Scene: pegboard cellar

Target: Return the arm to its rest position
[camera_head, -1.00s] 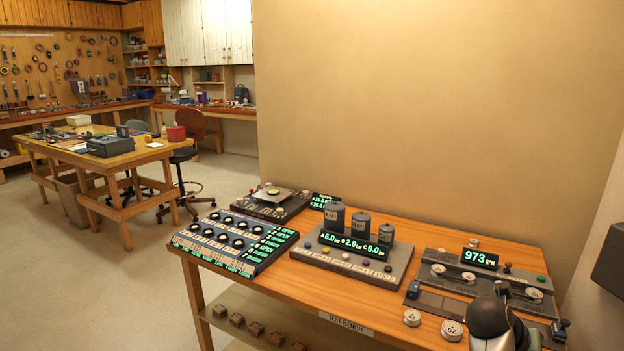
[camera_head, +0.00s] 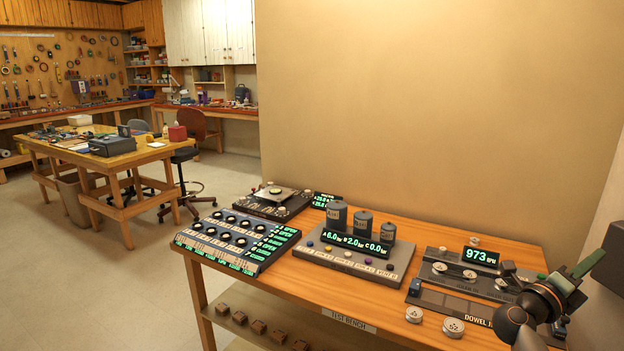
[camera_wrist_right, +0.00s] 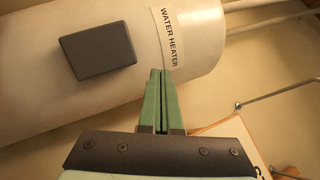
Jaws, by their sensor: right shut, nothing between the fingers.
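My right arm comes in at the lower right of the head view, over the right end of the test bench (camera_head: 520,238). My right gripper (camera_head: 585,264) has green fingers pointing up and right, toward a dark box at the picture's edge. In the wrist view the right gripper (camera_wrist_right: 160,75) shows its two green fingers shut together with nothing between them. Behind them is a white cylinder labelled WATER HEATER (camera_wrist_right: 190,50). My left gripper is not in view.
The bench holds a knob panel (camera_head: 237,240), a panel with grey cylinders (camera_head: 350,262), and a unit reading 973 (camera_head: 480,257) close to my right arm. Two white round weights, one (camera_head: 453,327), lie near the front edge. A dark box (camera_head: 608,258) is at the right.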

